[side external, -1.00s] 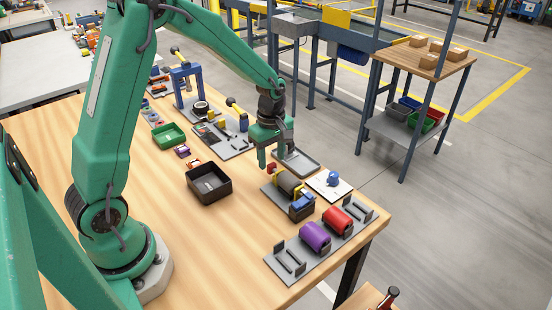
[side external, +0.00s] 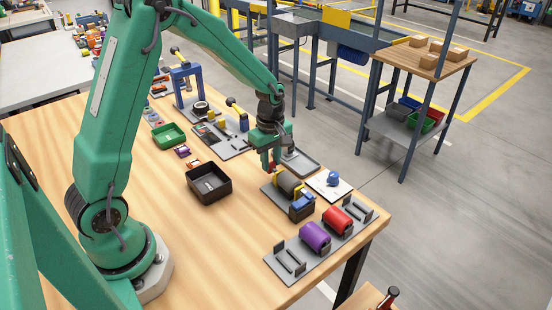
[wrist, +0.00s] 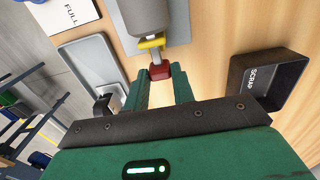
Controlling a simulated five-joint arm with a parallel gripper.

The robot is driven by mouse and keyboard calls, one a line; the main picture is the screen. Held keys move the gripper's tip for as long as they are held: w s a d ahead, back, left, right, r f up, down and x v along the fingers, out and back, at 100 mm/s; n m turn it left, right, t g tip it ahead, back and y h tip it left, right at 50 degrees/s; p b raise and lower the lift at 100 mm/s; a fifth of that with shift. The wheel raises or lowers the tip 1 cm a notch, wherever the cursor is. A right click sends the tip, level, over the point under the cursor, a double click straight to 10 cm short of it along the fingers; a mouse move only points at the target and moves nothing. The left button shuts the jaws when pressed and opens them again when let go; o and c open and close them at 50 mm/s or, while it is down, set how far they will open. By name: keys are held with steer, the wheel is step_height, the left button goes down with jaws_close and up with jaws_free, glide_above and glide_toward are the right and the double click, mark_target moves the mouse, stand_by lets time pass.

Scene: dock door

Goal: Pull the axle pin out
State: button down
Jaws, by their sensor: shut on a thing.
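The axle pin's red head (wrist: 160,73) sits between my gripper's fingertips in the wrist view, just outside a yellow clip or bracket (wrist: 152,43). The head also shows as a small red spot in the side view (side external: 272,167). My gripper (side external: 269,165) is low at the far-left end of the roller stand and shut on the red head. A dark grey roller (side external: 288,181) lies in the stand; it also shows in the wrist view (wrist: 148,17). The pin's shaft is mostly hidden.
A black bin marked SCRAP (wrist: 262,86) stands on the table near the stand. A grey tray (side external: 301,163) lies just behind my gripper. A rack (side external: 292,261) with purple and red rollers is at the front right. Bare wood lies around the bin.

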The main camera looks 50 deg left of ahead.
steer(key=a, duration=0.9)
steer(key=c, duration=1.2)
jaws_free()
steer(key=shift+d, duration=0.1)
steer(key=shift+o, duration=0.2)
steer(key=shift+r, duration=0.1)
step_height(320, 180, up, 8)
steer(key=s+d+r+m+t, duration=0.2)
steer(key=s+d+r+m, duration=0.4)
steer(key=s+m, duration=0.3)
steer(key=s+d+r+m+t, duration=0.3)
steer(key=s+d+r+m, duration=0.3)
steer(key=s+d+m, duration=0.2)
steer(key=s+m, duration=0.1)
steer(key=s, duration=0.1)
steer(key=shift+s+t, duration=0.3)
